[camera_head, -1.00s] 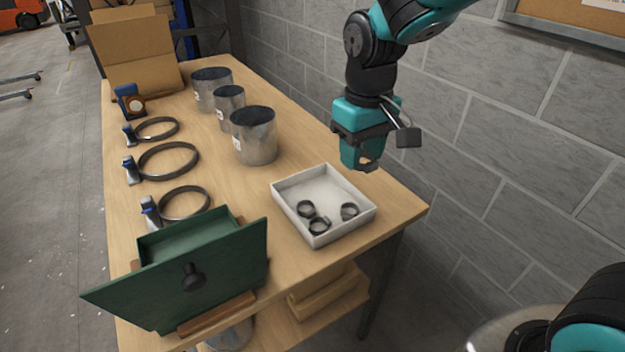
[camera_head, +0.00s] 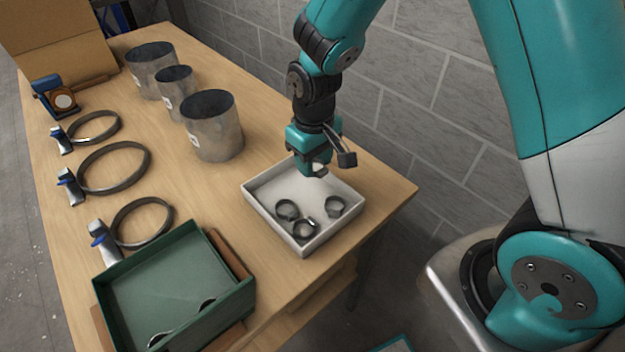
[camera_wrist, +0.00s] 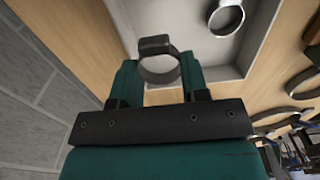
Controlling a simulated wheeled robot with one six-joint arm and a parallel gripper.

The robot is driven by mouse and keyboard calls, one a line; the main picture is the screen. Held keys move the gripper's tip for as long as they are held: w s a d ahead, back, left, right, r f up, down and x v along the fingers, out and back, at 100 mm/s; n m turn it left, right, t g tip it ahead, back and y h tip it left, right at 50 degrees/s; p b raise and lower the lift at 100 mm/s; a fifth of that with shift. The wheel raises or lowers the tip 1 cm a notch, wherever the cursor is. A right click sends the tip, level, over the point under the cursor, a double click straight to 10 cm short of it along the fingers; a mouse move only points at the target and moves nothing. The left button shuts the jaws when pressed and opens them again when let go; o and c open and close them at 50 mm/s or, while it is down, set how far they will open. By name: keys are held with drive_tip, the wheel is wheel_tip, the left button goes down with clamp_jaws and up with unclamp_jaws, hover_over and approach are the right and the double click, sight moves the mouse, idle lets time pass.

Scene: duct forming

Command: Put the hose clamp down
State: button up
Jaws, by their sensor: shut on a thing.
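My gripper (camera_head: 312,169) is over the back part of the white tray (camera_head: 262,213) on the table. In the wrist view, my gripper (camera_wrist: 159,75) is shut on a small dark metal hose clamp (camera_wrist: 155,45), held between the two fingers. This clamp shows only as a small ring at the fingertips in the head view (camera_head: 318,168). The wrist view shows part of the tray floor (camera_wrist: 200,55) below the held clamp.
A green bin (camera_head: 170,285) stands at the front left with ring parts inside. Three metal duct pieces (camera_head: 213,125) stand behind the tray. Large band clamps (camera_head: 115,167) lie along the left side. A block wall (camera_head: 420,110) is at the right. The back of the tray floor is clear.

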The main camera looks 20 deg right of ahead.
sight(314, 191)
wheel_tip(314, 191, down, 7)
drive_tip(key=shift+r, duration=0.15)
idle(0.4)
drive_tip(key=o, duration=0.6)
drive_tip(key=r, duration=0.8)
drive_tip(key=r+b, duration=0.1)
drive_tip(key=r, duration=0.4)
drive_tip(key=shift+s+a+r, duration=0.1)
drive_tip(key=shift+s+a, duration=0.1)
drive_tip(key=shift+s, duration=0.2)
drive_tip(key=s+a+r+n+y, duration=0.1)
drive_tip(key=s+r, duration=0.3)
drive_tip(key=s, duration=0.2)
drive_tip(key=s+a+r+n+y, duration=0.1)
drive_tip(key=s+r, duration=0.3)
drive_tip(key=s, duration=0.2)
drive_tip(key=s+a+r+n+y, duration=0.1)
drive_tip(key=s+a+r+y, duration=0.1)
drive_tip(key=s+r, duration=0.2)
drive_tip(key=shift+s+a, duration=0.1)
drive_tip(key=shift+s, duration=1.1)
